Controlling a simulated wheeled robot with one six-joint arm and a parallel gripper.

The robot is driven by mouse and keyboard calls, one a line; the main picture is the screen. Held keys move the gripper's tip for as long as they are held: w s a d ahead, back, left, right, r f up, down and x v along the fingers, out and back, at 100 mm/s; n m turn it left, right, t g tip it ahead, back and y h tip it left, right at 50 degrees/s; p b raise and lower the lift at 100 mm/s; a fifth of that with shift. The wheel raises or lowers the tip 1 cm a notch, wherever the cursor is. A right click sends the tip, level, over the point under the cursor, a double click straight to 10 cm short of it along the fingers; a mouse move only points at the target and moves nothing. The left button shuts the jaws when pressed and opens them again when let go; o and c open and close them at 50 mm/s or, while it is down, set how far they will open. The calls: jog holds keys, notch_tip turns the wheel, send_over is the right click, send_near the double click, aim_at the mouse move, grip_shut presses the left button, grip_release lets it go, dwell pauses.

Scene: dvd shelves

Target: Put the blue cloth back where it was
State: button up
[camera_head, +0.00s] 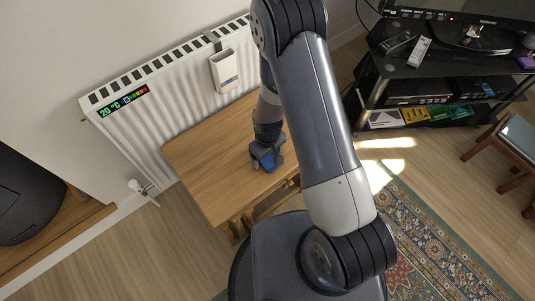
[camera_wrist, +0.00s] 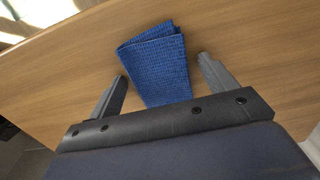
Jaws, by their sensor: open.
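The blue cloth (camera_wrist: 157,65) is folded and lies on a wooden table top in the wrist view. It is between and slightly beyond the two fingers of my gripper (camera_wrist: 163,82). The fingers are spread apart, one on each side of the cloth, and I see no clear contact. In the head view my gripper (camera_head: 266,158) is low over the wooden table (camera_head: 205,160), with a bit of the blue cloth (camera_head: 267,162) showing at it. The rest of the cloth is hidden there by the gripper.
A white radiator (camera_head: 165,110) with a hung white container (camera_head: 224,71) stands behind the table. A black shelf unit (camera_head: 378,95) with electronics, remotes and DVD cases is at the right. A patterned rug (camera_head: 430,245) lies on the floor. The table's left part is clear.

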jog(key=shift+r, duration=0.1)
notch_tip(320, 180, up, 12)
jog(key=p, duration=0.2)
dwell(0.3)
jog(key=shift+c, duration=0.3)
